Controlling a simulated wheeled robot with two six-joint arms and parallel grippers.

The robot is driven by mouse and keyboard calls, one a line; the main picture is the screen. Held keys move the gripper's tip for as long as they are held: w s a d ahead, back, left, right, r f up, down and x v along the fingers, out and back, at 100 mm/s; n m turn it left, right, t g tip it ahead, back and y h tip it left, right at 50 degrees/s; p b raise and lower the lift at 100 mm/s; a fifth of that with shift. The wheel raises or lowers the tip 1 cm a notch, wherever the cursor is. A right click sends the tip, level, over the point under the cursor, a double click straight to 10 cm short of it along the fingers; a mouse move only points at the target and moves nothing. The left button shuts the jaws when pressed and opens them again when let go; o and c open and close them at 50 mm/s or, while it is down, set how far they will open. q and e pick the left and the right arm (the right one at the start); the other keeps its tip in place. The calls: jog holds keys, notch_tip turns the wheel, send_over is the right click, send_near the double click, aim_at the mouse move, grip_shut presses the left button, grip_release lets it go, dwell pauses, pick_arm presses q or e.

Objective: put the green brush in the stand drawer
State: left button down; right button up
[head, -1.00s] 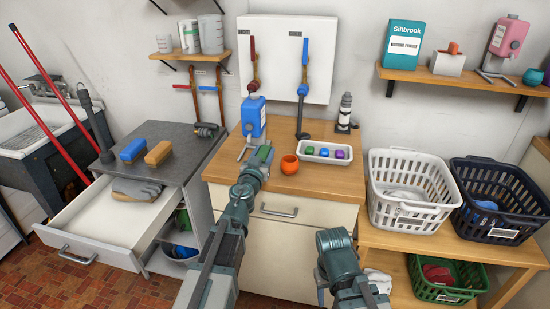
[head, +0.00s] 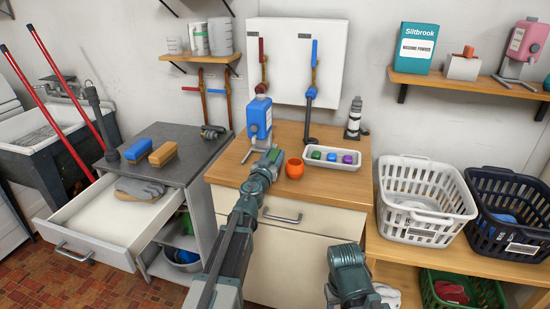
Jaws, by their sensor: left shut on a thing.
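My left gripper (head: 266,164) is over the wooden counter, in front of the blue dispenser, shut on the green brush. The brush is almost wholly hidden by the jaws now; its green showed at the fingertips a second ago. The stand drawer (head: 98,213) at the left is pulled open under a grey stand top (head: 182,156). The drawer is to the left of the left gripper. My right arm shows at the bottom, but its jaws are not visible.
A blue brush (head: 137,149) and a tan brush (head: 164,154) lie on the stand top. On the counter are the blue dispenser (head: 259,118), an orange cup (head: 294,168) and a white tray (head: 325,163) of coloured pieces. Red poles (head: 62,98) lean behind the drawer.

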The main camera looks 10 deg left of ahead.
pick_arm(q)
jog(key=shift+f, duration=0.15)
jog(key=shift+c, duration=1.6)
grip_release()
